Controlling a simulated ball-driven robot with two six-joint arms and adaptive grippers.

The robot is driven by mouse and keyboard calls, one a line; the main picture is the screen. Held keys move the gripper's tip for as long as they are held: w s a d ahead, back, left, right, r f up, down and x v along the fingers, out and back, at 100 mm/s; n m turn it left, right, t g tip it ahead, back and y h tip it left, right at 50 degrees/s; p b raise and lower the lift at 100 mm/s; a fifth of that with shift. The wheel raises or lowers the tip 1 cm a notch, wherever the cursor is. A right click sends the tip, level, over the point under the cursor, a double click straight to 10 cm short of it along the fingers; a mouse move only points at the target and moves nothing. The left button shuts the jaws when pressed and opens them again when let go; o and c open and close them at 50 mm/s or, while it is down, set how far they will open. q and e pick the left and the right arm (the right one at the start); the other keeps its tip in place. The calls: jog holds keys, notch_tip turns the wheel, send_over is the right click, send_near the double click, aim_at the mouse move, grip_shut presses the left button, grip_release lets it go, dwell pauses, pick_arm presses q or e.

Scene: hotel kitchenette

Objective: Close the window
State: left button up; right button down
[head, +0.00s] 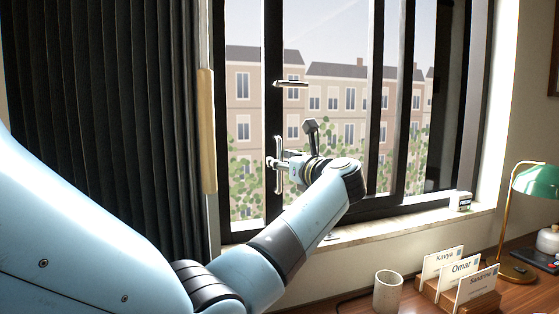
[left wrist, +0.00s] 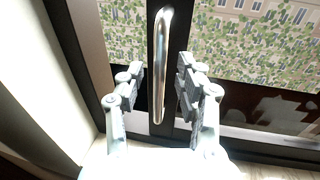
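The window (head: 273,110) has dark frames, with one sash frame overlapping others behind it. A vertical silver bar handle (head: 278,180) is on its left upright. My left gripper (head: 276,164) is at this handle, reaching in from the right. In the left wrist view, the handle (left wrist: 160,50) runs between the two fingers of my left gripper (left wrist: 158,82), which is open. There are gaps on both sides of the bar, so the fingers do not grip it. My right gripper does not show in either view.
A dark pleated curtain (head: 100,100) hangs at the left. A small white box (head: 460,201) stands on the sill (head: 400,224). On the desk are a cup (head: 387,291), name cards (head: 461,266) and a green lamp (head: 537,180).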

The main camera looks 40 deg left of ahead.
pick_arm(q)
jog(key=shift+w+a, duration=0.2)
jog(key=shift+a, duration=0.5)
grip_shut()
jog(key=shift+f, duration=0.1)
